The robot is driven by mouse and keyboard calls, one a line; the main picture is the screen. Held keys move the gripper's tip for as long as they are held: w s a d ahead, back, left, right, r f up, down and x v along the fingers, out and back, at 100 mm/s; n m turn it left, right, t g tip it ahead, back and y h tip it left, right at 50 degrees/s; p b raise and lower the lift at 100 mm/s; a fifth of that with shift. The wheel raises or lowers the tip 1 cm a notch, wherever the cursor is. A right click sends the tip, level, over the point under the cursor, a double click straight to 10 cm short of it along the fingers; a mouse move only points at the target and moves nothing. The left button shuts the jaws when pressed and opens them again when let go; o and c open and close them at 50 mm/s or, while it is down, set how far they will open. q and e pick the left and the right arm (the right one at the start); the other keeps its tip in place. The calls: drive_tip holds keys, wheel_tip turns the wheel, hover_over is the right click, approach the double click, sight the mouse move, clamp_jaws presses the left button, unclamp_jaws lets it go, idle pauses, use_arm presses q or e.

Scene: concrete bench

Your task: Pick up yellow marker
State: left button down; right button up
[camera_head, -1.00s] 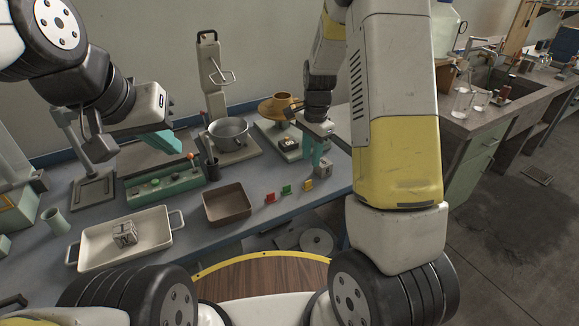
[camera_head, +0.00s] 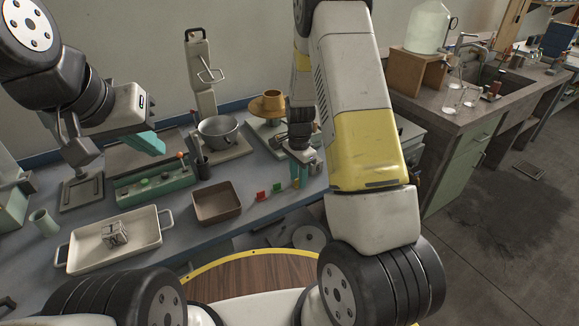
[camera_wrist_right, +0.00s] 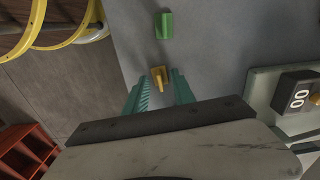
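The yellow marker (camera_wrist_right: 159,79) is a small yellow block with a raised tab, on the grey bench top. In the right wrist view it lies between the tips of my right gripper (camera_wrist_right: 160,90), whose teal fingers are apart on either side of it. In the head view, the right gripper (camera_head: 299,176) points down at the bench, and the yellow marker (camera_head: 294,184) shows small beside its fingers. I cannot tell whether the fingers touch it. My left gripper (camera_head: 148,143) hangs above the left of the bench, away from the markers; its opening is unclear.
A green marker (camera_head: 277,188) and a red marker (camera_head: 261,195) lie left of the yellow one. A brown tray (camera_head: 217,216) stands further left, then a white tray (camera_head: 80,263) holding a cube. A metal pot (camera_head: 220,131) stands behind. A digital device (camera_wrist_right: 297,92) is close to the right fingers.

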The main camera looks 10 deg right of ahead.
drive_tip(key=shift+c, duration=0.2)
clamp_jaws()
drive_tip(key=shift+r, duration=0.1)
